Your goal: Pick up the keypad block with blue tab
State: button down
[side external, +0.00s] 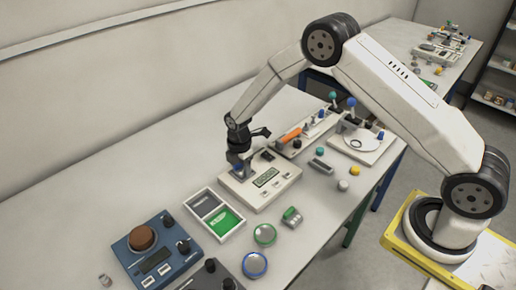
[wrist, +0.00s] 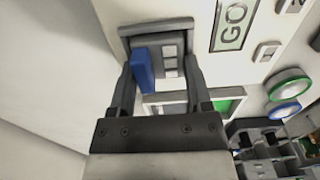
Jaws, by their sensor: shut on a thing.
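The keypad block (wrist: 172,52) is grey with pale square buttons, and a blue tab (wrist: 142,70) stands at its left side in the wrist view. My gripper (wrist: 160,62) is shut on it, with one finger on each side. In the side external view my gripper (side external: 238,158) is low at the left end of the white device with a display (side external: 262,187). A bit of blue shows under the jaws there, and most of the block is hidden. I cannot tell whether the block touches the device.
A tray with grey and green compartments (side external: 229,231) lies in front of the white device. A blue device with a brown knob (side external: 157,262) stands at the lower left. Round tins (side external: 265,234) and small blocks are near the front edge. The table behind, toward the wall, is clear.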

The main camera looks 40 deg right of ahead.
jog(key=shift+r, duration=0.15)
jog(key=shift+r, duration=0.9)
jog(key=s+r, duration=1.1)
jog(key=s, duration=0.3)
jog(key=shift+d, duration=0.45)
jog(key=shift+a+f, duration=0.1)
